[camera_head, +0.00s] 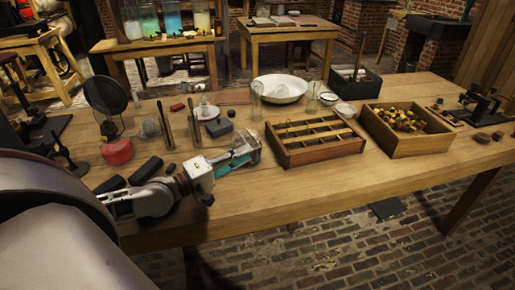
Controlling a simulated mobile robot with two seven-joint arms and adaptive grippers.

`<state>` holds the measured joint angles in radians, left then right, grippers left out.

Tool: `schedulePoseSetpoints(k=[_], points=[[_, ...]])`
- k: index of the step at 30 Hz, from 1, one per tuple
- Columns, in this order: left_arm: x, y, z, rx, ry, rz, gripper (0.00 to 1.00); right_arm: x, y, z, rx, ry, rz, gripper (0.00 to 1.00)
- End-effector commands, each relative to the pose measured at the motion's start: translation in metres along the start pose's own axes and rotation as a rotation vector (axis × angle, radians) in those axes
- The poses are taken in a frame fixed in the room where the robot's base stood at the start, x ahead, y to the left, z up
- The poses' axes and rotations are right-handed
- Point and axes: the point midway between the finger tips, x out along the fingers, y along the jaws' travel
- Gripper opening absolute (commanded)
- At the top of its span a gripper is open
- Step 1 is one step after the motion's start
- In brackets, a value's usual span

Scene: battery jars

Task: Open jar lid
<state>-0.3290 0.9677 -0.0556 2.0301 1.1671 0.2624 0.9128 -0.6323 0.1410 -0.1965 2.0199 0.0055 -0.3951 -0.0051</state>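My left gripper (250,147) reaches in from the left over the front of the wooden table, pointing right toward the slotted wooden tray. Its fingers are small and blurred, so I cannot tell if they are open or shut, and no held thing is clear. A clear glass jar (257,101) stands upright behind it, apart from it, in front of a white bowl. Another clear glass jar (313,96) stands right of the bowl. Small round pale discs (329,98) lie near it; I cannot tell if they are lids. My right gripper is not in view.
The slotted wooden tray (318,156) is just right of my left gripper. A wooden box (414,147) of brass pieces stands farther right. Rods, a red round container (117,151) and dark blocks crowd the left. Jars of coloured liquid (172,20) stand on a back table. The front right tabletop is clear.

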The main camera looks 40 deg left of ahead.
Motion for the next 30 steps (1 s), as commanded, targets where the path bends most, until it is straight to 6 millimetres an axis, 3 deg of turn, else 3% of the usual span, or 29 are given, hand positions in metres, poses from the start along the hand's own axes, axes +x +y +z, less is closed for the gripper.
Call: schedulePoseSetpoints(k=[12,26,29,30], points=[[0.045,0.0,-0.001,-0.001,0.003,0.001,0.21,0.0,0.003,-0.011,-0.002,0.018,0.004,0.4],[0.053,-0.001,0.0,0.0,0.0,-0.001,0.21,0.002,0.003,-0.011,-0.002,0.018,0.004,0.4],[0.053,-0.001,0.0,0.0,0.0,-0.001,0.0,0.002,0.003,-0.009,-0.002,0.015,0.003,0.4],[0.053,-0.001,0.0,0.0,0.0,-0.001,0.0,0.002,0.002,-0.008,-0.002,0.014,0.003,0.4]])
